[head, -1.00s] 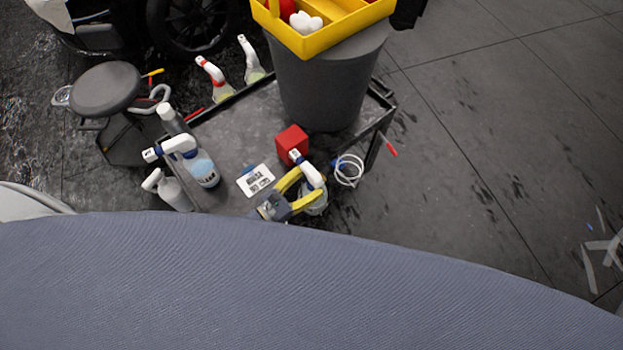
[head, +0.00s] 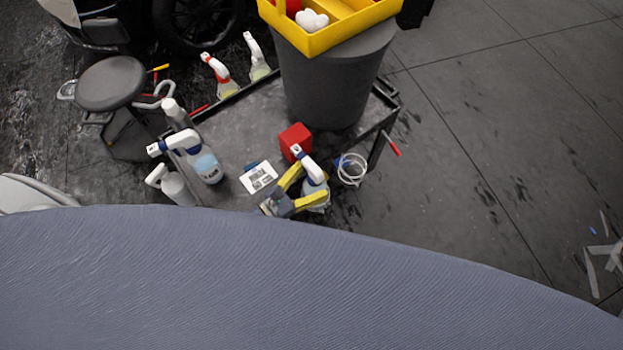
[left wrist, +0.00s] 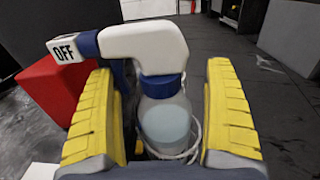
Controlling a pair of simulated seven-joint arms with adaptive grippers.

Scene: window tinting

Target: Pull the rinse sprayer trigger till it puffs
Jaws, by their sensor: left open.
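A spray bottle with a white trigger head and blue collar (left wrist: 162,85) stands between the fingers of my left gripper (left wrist: 165,125). Its nozzle cap reads "OFF" and points left in the left wrist view. Its body is clear below the collar; no name on it shows, so I cannot tell if it is the rinse sprayer. In the head view the same sprayer (head: 311,168) is at the trolley's near right corner. The yellow fingers (head: 300,190) are open, one on each side of it, with gaps visible in the wrist view. The trigger is mostly hidden. My right gripper is not in view.
A red box (head: 295,140) and a white card (head: 258,178) are close by on the trolley (head: 240,130). Other spray bottles (head: 204,160) stand at left. A grey bin (head: 325,85) with a yellow tray (head: 335,37) stands behind.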

